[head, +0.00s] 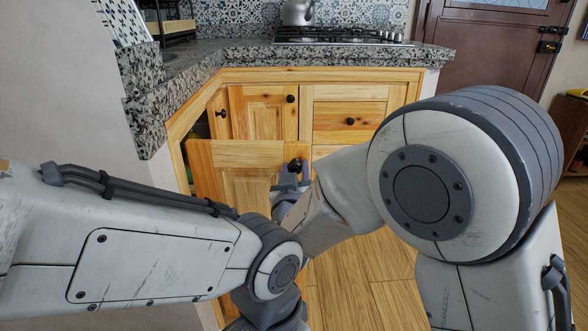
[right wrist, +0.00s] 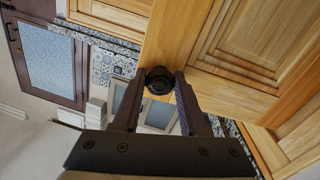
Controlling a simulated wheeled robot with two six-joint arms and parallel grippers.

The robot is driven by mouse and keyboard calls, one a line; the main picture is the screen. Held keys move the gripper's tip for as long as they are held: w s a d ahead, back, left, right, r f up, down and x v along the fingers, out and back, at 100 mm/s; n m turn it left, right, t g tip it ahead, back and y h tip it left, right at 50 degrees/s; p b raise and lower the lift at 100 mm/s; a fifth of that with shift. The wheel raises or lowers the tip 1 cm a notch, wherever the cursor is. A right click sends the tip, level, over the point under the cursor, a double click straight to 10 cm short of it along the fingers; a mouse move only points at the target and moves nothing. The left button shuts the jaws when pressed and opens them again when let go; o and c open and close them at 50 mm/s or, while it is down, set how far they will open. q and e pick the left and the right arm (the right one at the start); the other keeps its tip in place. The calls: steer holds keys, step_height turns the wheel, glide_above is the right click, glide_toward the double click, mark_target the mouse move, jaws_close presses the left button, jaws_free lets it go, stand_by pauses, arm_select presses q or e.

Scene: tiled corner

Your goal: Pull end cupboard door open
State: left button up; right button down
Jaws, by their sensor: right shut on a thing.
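The end cupboard door (head: 235,153) is light wood with a recessed panel. It stands partly open, swung out from the corner cabinet, with a dark gap behind it. Its round black knob (head: 295,164) is at the upper right of the door. My right gripper (head: 291,176) is at the knob, partly hidden by my arm. In the right wrist view, the two dark fingers (right wrist: 159,76) are shut on the black knob (right wrist: 160,82), one on each side, in front of the door (right wrist: 215,90). My left arm crosses the lower left; its gripper is out of view.
A granite worktop (head: 190,75) with a gas hob (head: 340,35) and a kettle (head: 298,12) is above. Another cupboard door (head: 263,105) and a drawer (head: 348,117) are behind. Wooden floor (head: 360,280) lies below. A wall (head: 60,95) stands close at left.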

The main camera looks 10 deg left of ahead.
steer(key=shift+c, duration=2.2)
jaws_free()
steer(key=shift+a+r, duration=0.1)
step_height(320, 180, up, 5)
steer(key=p, duration=0.3)
steer(key=shift+r+p, duration=0.15)
steer(key=shift+p, duration=0.15)
steer(key=s+d+r+p, duration=0.1)
steer(key=s+d+r, duration=0.1)
steer(key=d, duration=0.3)
steer(key=s+d+r+p, duration=0.2)
steer(key=s+d+r, duration=0.1)
steer(key=d, duration=0.2)
steer(key=shift+d+r, duration=0.35)
steer(key=shift+f, duration=0.1)
